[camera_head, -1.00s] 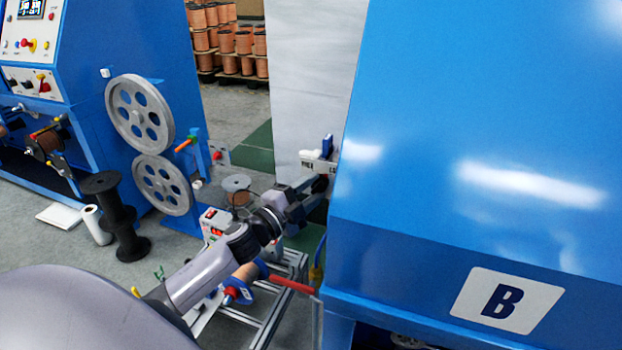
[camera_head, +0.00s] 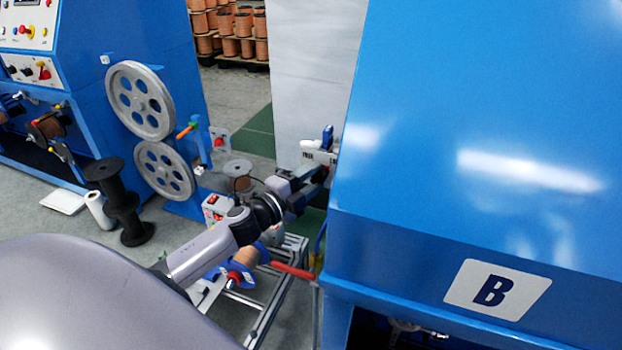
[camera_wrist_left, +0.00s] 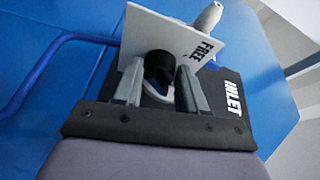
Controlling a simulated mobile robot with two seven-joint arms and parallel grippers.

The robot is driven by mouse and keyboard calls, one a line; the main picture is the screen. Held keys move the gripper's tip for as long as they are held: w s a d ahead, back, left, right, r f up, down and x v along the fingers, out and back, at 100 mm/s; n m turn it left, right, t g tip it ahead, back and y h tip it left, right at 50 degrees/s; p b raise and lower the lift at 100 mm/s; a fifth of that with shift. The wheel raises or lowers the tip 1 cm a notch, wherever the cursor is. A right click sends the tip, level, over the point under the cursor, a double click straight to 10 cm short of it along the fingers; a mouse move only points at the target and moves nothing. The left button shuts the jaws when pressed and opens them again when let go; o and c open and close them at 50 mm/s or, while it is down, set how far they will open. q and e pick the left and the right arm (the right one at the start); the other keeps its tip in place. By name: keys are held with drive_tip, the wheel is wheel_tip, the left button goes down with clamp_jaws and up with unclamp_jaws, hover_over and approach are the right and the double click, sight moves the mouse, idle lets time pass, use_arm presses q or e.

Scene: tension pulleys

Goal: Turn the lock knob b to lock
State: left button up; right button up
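A white plate marked FREE (camera_wrist_left: 178,38) shows in the left wrist view. A round black knob (camera_wrist_left: 160,64) stands in front of it and hides part of it. My left gripper (camera_wrist_left: 161,72) has its two fingers apart, one on each side of the black knob. I cannot tell whether the fingers touch it. In the head view my left gripper (camera_head: 318,176) is at the left side of the blue cabinet marked B (camera_head: 400,150), just below a small white fitting (camera_head: 314,152). The knob is hidden there. My right gripper is not in view.
A red lever (camera_head: 292,271) and a metal frame (camera_head: 268,312) lie below my left arm. A blue machine with grey pulleys (camera_head: 140,100) stands at left.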

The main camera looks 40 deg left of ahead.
use_arm(q)
drive_tip(key=o, duration=0.3)
drive_tip(key=shift+s, duration=0.1)
drive_tip(key=s+a+b, duration=0.1)
drive_tip(key=s, duration=0.5)
drive_tip(key=shift+s, duration=0.4)
drive_tip(key=shift+f, duration=0.1)
